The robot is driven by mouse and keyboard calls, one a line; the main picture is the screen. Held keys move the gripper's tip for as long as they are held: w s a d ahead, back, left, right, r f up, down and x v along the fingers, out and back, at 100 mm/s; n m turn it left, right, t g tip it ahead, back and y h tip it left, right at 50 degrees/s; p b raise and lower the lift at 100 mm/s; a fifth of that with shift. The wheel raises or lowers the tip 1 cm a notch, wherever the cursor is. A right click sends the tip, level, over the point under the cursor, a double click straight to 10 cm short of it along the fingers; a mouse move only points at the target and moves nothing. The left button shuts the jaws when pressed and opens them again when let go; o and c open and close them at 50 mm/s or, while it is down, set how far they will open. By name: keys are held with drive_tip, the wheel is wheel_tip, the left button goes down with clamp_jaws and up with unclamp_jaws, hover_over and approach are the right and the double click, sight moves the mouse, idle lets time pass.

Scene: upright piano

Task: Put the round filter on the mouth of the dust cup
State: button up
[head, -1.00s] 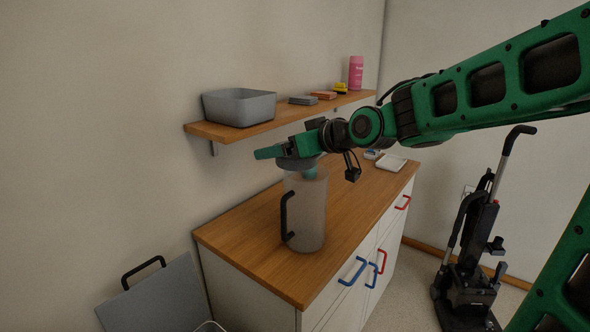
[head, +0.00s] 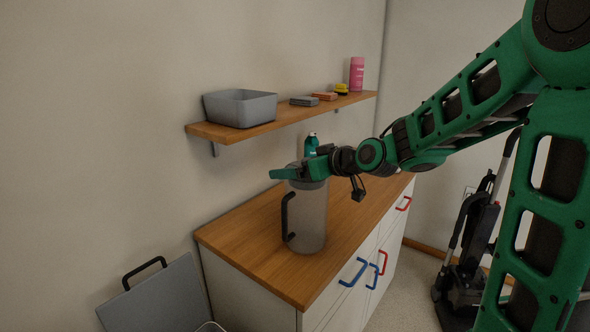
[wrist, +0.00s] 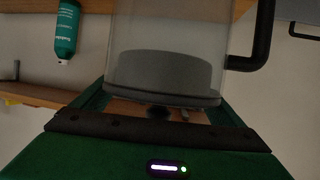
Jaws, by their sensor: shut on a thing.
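The dust cup (head: 308,218) stands upright on the wooden counter, a tall translucent grey cylinder with a black handle on its left side. My gripper (head: 297,172) is at its mouth, shut on the round grey filter (head: 308,183). In the wrist view, which is upside down, the filter's body (wrist: 165,72) shows through the clear wall of the cup (wrist: 135,28), inside the mouth. Its wider rim lies at the cup's edge, between my gripper's fingers (wrist: 160,112). Whether the rim touches the edge all round cannot be told.
A green bottle (head: 311,145) stands behind the cup; it also shows in the wrist view (wrist: 66,30). A wall shelf (head: 270,125) above holds a grey bin (head: 240,107), small blocks and a pink can (head: 356,73). The counter's front part (head: 285,283) is clear.

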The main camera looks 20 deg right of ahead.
drive_tip(key=o, duration=0.8)
drive_tip(key=shift+c, duration=0.2)
drive_tip(key=v, duration=1.2)
drive_tip(key=s+d+f+m+g+h, duration=0.6)
drive_tip(key=s+d+f, duration=0.4)
drive_tip(key=s+f, duration=0.4)
drive_tip(key=s+d+f+m+g, duration=0.1)
drive_tip(key=s+m+g, duration=0.1)
drive_tip(key=s, duration=0.6)
drive_tip(key=s+d+m+g, duration=0.2)
drive_tip(key=s+m+g, duration=0.1)
drive_tip(key=s, duration=0.6)
drive_tip(key=shift+d+f+m+g, duration=0.3)
drive_tip(key=shift+d+f+g, duration=0.1)
drive_tip(key=shift+g, duration=0.3)
